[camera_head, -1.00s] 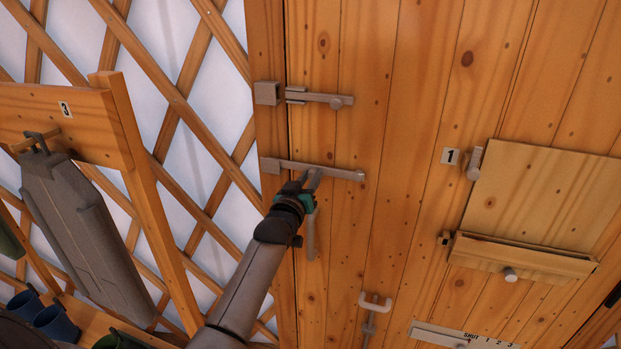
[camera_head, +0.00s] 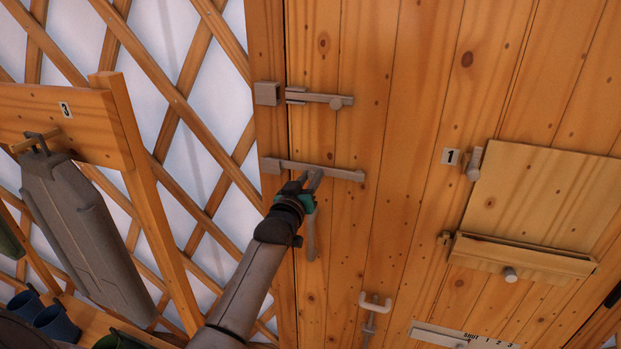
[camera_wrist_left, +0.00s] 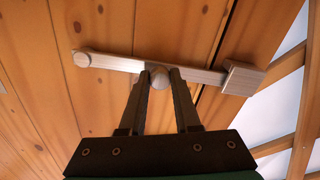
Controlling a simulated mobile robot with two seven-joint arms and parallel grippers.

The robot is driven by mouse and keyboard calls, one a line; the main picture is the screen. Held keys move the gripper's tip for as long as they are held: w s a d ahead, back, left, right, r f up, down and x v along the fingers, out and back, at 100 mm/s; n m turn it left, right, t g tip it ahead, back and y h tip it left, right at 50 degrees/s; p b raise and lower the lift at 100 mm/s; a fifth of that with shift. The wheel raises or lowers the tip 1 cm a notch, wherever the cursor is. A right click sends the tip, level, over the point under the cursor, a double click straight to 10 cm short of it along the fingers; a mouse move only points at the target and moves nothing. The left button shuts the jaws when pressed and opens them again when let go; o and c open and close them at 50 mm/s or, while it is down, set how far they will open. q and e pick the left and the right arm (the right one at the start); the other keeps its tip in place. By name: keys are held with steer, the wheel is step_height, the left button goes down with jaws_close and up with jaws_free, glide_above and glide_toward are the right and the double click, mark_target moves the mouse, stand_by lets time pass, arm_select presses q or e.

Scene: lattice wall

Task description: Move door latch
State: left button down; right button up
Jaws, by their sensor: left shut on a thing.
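The door latch (camera_head: 338,173) is a grey metal bar lying nearly level across the seam between the door and its frame. Its left end sits at a metal keeper (camera_head: 270,165) on the frame; the keeper also shows at the right in the left wrist view (camera_wrist_left: 241,79). My left gripper (camera_head: 314,181) reaches up from below to the middle of the bar. In the left wrist view its two fingers (camera_wrist_left: 160,80) are shut on the round latch knob (camera_wrist_left: 158,77). A grey vertical handle (camera_head: 311,235) hangs just below. My right gripper is in neither view.
A second bolt (camera_head: 320,97) sits above the latch. A white hook (camera_head: 375,303) is lower on the door. A wooden flap box (camera_head: 540,200) is at the right. A wooden rack (camera_head: 60,125) with a grey hanging container (camera_head: 85,235) stands at the left.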

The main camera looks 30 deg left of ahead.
mark_target(326, 146)
arm_select(q)
steer(key=shift+d+r+m+p, duration=0.2)
steer(key=shift+r+m+p, duration=1.45)
steer(key=shift+p, duration=0.55)
steer(key=shift+w+d+r+m+p, duration=0.1)
steer(key=shift+d+r+m+p, duration=0.1)
steer(key=shift+r+m+p, duration=0.3)
steer(key=shift+w+d+r+m+p, duration=0.1)
steer(key=shift+d+r+m+p, duration=0.05)
steer(key=shift+r+m+p, duration=0.3)
steer(key=shift+d+r+m+p, duration=0.45)
steer(key=shift+m+p, duration=0.2)
steer(key=shift+m, duration=0.25)
steer(key=c, duration=0.6)
jaws_free()
steer(key=v, duration=1.5)
steer(key=shift+s+a, duration=0.1)
